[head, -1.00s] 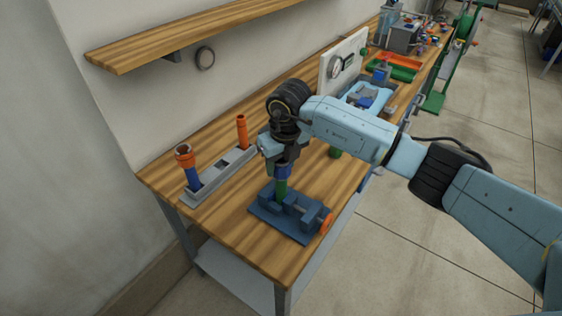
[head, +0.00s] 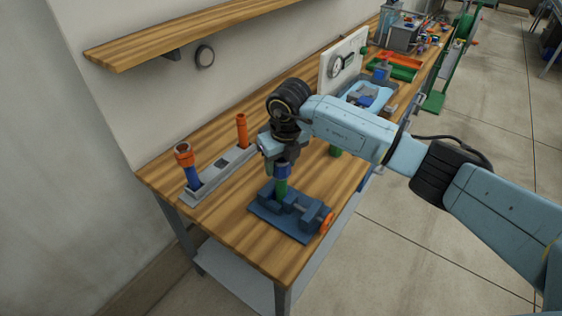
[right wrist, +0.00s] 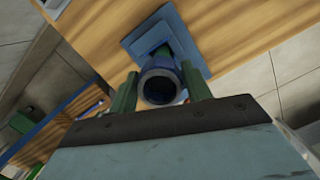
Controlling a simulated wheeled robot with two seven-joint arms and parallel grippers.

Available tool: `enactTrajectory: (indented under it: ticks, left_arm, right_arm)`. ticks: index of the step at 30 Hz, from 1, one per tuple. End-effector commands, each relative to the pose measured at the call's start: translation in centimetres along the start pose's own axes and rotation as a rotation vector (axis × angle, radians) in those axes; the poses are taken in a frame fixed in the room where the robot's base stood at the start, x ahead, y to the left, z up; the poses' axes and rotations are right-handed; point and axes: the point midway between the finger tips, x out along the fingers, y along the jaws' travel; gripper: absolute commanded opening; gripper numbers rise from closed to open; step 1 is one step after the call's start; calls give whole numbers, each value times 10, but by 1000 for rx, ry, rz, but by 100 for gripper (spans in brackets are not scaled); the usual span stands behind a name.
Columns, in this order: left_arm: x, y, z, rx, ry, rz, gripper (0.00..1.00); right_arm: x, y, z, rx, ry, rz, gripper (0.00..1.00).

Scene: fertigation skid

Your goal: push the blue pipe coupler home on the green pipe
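The green pipe (head: 281,188) stands upright in a blue vise (head: 293,211) near the front of the bench. The blue pipe coupler (head: 283,170) is around the pipe's upper end. How deep it sits is hard to tell. In the right wrist view, I look down into the round open mouth of the coupler (right wrist: 160,86). My right gripper (head: 283,160) points down from above, with its fingers (right wrist: 160,80) on opposite sides of the coupler, close against it. It looks shut on the coupler. My left gripper is not in view.
A grey rack (head: 222,172) to the left holds a blue pipe with an orange collar (head: 187,164) and an orange pipe (head: 242,131). The vise has an orange handle (head: 327,221). The bench's front-left area is clear.

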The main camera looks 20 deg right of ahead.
Motion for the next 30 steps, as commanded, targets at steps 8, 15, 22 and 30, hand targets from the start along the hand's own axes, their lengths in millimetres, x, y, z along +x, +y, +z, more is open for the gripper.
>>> enactTrajectory:
  ticks: [8, 15, 22, 30]
  left_arm:
    - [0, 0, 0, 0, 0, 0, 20]
    - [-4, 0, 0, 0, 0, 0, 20]
    - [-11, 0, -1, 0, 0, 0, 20]
    - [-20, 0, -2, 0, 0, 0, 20]
  right_arm:
    - [0, 0, 0, 0, 0, 0, 59]
    - [-5, 0, 1, 0, 0, 0, 59]
    - [-17, 0, 3, -1, -1, 0, 59]
    - [-30, 0, 5, -1, -1, 0, 59]
